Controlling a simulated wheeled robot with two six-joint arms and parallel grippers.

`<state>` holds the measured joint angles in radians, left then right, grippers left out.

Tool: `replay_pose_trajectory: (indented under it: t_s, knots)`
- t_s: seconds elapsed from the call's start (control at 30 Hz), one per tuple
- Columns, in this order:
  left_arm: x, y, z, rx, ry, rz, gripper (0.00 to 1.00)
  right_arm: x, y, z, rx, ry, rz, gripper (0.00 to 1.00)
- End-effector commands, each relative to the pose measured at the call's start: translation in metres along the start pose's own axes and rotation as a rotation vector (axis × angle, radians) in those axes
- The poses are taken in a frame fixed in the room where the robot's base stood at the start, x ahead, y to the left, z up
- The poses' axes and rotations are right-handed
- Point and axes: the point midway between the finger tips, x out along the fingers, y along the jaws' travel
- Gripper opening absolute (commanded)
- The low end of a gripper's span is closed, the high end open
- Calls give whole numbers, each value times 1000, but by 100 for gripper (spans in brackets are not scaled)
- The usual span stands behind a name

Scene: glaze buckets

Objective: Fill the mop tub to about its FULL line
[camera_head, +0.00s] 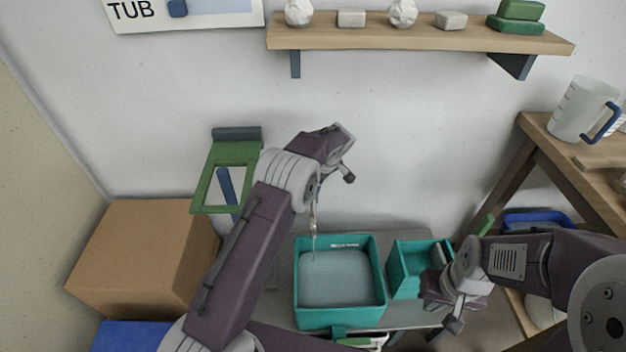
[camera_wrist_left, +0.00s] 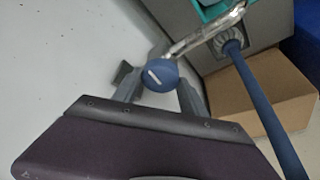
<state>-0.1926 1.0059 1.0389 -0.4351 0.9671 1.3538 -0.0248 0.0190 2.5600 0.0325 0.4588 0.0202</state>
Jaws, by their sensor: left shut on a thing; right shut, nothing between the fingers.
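The teal mop tub (camera_head: 377,285) sits on a grey surface in the middle of the head view. Grey-blue water (camera_head: 335,280) covers its inside, its back edge a little below a pale marked strip (camera_head: 345,246) on the back wall; the marking is too small to read. A thin stream falls from the metal spout (camera_head: 314,215) into the tub. My left gripper (camera_wrist_left: 158,88) is shut on the round blue tap knob (camera_wrist_left: 159,74), which has a white mark. In the head view the knob is hidden by my left arm. My right gripper (camera_head: 452,318) is shut and empty, right of the tub.
A smaller teal bin (camera_head: 406,278) stands right of the tub, close to my right gripper. A cardboard box (camera_head: 140,255) stands at left. A measuring jug (camera_head: 583,110) stands on the wooden table (camera_head: 560,150) at right. A shelf (camera_head: 420,35) spans the wall above.

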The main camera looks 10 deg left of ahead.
Motion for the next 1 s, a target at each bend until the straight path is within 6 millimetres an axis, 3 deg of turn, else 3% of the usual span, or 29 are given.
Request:
replay_pose_trajectory:
  t_s: [0.3, 0.87, 0.9, 0.97, 1.0]
  knots:
    - [0, 1, 0, -110, -2, -47, 9, -12, 0, -1, 0, 0, 0, 0]
    - [1, 1, 1, -137, -3, -57, 9, -13, 0, -1, 0, 0, 0, 0]
    - [1, 1, 1, -137, -3, -57, 55, -13, 0, -1, 0, 0, 0, 0]
    - [1, 1, 1, -136, -3, -57, 72, -13, 0, -1, 0, 0, 0, 0]
    - [1, 1, 1, -136, -3, -56, 72, -13, 0, -1, 0, 0, 0, 0]
